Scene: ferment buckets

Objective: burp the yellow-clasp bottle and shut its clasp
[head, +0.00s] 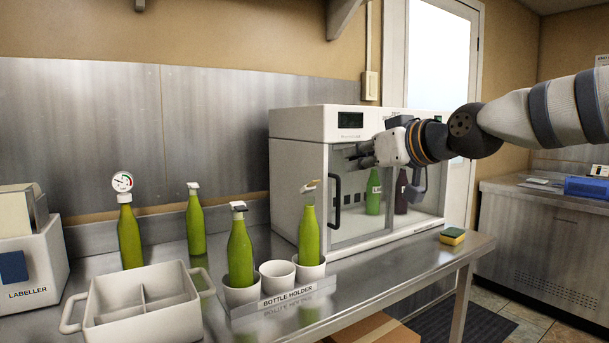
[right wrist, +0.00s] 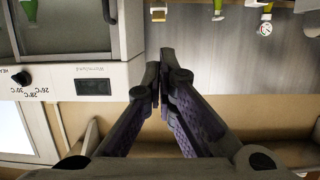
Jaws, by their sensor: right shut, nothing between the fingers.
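The yellow-clasp bottle (head: 309,236) is green and stands upright in the right cup of the bottle holder (head: 285,298). Its yellow clasp (head: 311,186) sits at a tilt on top; whether it is latched is too small to tell. The clasp also shows at the top edge of the right wrist view (right wrist: 158,14). My right gripper (head: 357,155) is shut and empty, in front of the incubator-like cabinet, right of and above the bottle, apart from it. In the right wrist view its fingertips (right wrist: 154,76) meet. My left gripper is not in view.
A dark-clasp bottle (head: 240,253) fills the holder's left cup; the middle cup (head: 277,275) is empty. A gauge-topped bottle (head: 129,237) and a white-clasp bottle (head: 195,223) stand behind. A divided caddy (head: 140,318), a white cabinet (head: 298,165) and a sponge (head: 452,236) share the bench.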

